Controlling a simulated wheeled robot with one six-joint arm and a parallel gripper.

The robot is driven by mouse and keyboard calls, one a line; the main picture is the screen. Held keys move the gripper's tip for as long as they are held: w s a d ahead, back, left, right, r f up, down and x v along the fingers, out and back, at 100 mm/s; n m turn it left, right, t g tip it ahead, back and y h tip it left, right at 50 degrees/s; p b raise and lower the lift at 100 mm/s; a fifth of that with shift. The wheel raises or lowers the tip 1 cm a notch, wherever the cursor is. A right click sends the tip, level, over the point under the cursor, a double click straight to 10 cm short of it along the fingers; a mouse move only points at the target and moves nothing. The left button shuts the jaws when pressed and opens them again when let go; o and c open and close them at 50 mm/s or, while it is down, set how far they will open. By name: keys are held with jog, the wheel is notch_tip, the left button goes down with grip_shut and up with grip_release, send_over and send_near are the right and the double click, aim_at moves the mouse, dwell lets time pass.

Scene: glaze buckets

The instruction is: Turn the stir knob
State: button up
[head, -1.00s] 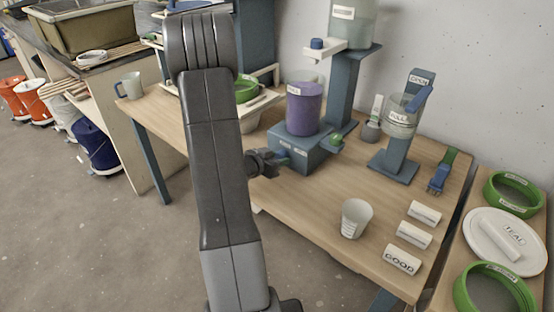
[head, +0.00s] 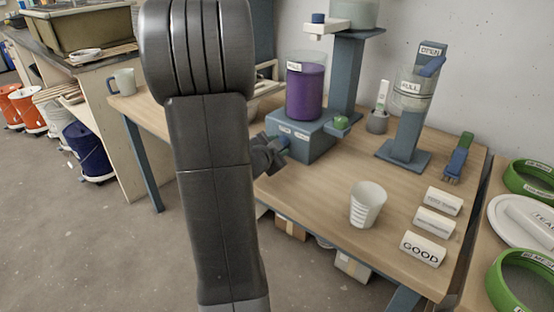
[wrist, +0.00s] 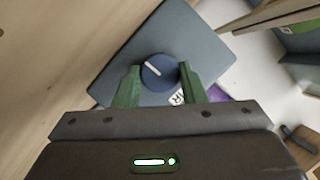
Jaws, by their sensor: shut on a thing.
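The stir knob (wrist: 158,72) is a round dark blue dial with a white pointer line, on the front face of a blue-grey box (head: 312,142). The pointer slants from upper left to lower right in the wrist view. My gripper (wrist: 157,78) has one green finger on each side of the knob and is shut on it. In the head view my gripper (head: 268,153) is at the box's front left, and its fingers mostly hide the knob. A purple-filled clear vessel (head: 305,92) stands on the box. A green button (head: 341,122) sits at the box's right.
A ribbed white cup (head: 367,205) stands on the wooden table near the front edge. White label blocks (head: 423,248) lie to its right. A blue dispenser stand (head: 406,145) is behind. A mug (head: 122,82) stands at the table's far left end.

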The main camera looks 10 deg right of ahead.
jog(key=shift+f+m+t+b, duration=0.2)
jog(key=shift+m+t+b, duration=0.4)
jog(key=shift+b, duration=0.8)
jog(key=shift+r+b, duration=0.15)
jog(key=shift+b, duration=0.15)
jog(key=o, duration=1)
jog(key=shift+s, duration=0.15)
jog(key=p+v, duration=0.1)
jog(key=v, duration=0.5)
jog(key=p+v, duration=0.2)
jog(key=v, duration=0.4)
jog(key=shift+a+r, duration=0.15)
jog(key=shift+r, duration=0.15)
jog(key=shift+s+a, duration=0.3)
jog(key=shift+s, duration=0.35)
